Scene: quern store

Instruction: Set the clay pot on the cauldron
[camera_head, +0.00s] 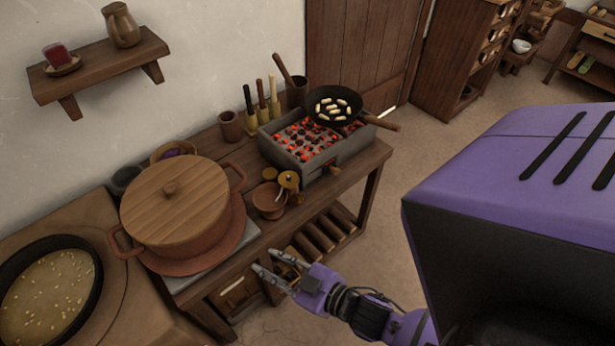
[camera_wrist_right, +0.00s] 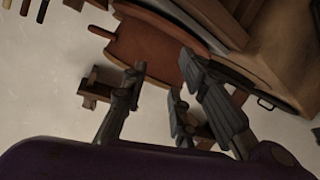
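A large reddish clay pot (camera_head: 178,238) with two side handles and a wooden lid (camera_head: 175,195) stands upright on a round reddish base at the left end of the wooden table. I cannot tell which vessel is the cauldron; a wide black-rimmed vessel (camera_head: 50,290) with pale, grain-dotted contents sits at far left. My right gripper (camera_head: 267,261) is open and empty at the table's front edge, right of and apart from the pot. In the wrist view its fingers (camera_wrist_right: 158,80) are spread, with a reddish clay surface (camera_wrist_right: 150,45) beyond them. My left gripper is not in view.
A brazier with glowing coals (camera_head: 310,145) and a frying pan (camera_head: 335,103) stand on the table's right part. A small brown pot (camera_head: 268,200) and yellow-topped pieces are between it and the large pot. A wall shelf (camera_head: 95,72) holds a jug. Floor right of the table is clear.

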